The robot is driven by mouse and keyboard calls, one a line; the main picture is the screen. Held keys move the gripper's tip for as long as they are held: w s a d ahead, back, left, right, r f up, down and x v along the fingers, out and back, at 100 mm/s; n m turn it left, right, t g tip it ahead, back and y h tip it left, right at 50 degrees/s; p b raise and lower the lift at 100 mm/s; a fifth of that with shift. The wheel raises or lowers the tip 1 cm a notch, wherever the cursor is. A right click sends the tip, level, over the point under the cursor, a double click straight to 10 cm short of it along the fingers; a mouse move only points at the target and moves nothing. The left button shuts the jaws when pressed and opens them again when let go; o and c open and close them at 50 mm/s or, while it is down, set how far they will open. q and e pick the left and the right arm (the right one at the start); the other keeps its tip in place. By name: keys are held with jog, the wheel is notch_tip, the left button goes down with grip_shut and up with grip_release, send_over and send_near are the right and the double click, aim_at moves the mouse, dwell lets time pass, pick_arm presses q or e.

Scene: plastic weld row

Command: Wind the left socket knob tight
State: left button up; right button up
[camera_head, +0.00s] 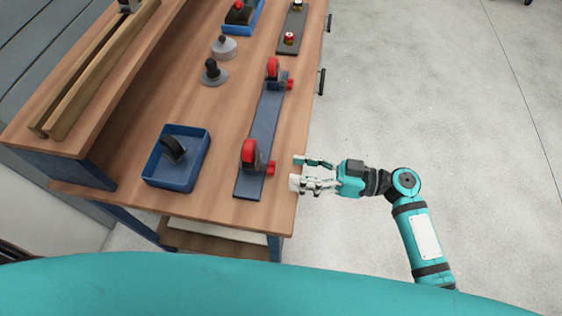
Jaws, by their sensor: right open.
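A long blue-grey base plate (264,122) lies along the right side of the wooden bench. Two red-and-black upright sockets stand on it, a near one (249,154) and a far one (272,69). A small red knob (270,168) sticks out on the right of the near socket, and another red knob (290,84) on the right of the far one. I cannot tell how tight either knob is. My right gripper (300,172) is open and empty by the bench's right edge, its fingers pointing left toward the near knob, apart from it. My left gripper is out of view.
A blue tray (170,184) with a dark part (172,147) inside stands left on the wooden bench (225,205). A dark knobbed piece (212,74) and grey piece (223,47) stand behind. Farther back are another plate (291,28) and tray. The floor right is clear.

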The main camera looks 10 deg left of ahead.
aim_at(281, 176)
jog(key=shift+w+a+p, duration=0.1)
jog(key=shift+a+p, duration=0.3)
jog(key=shift+a, duration=2)
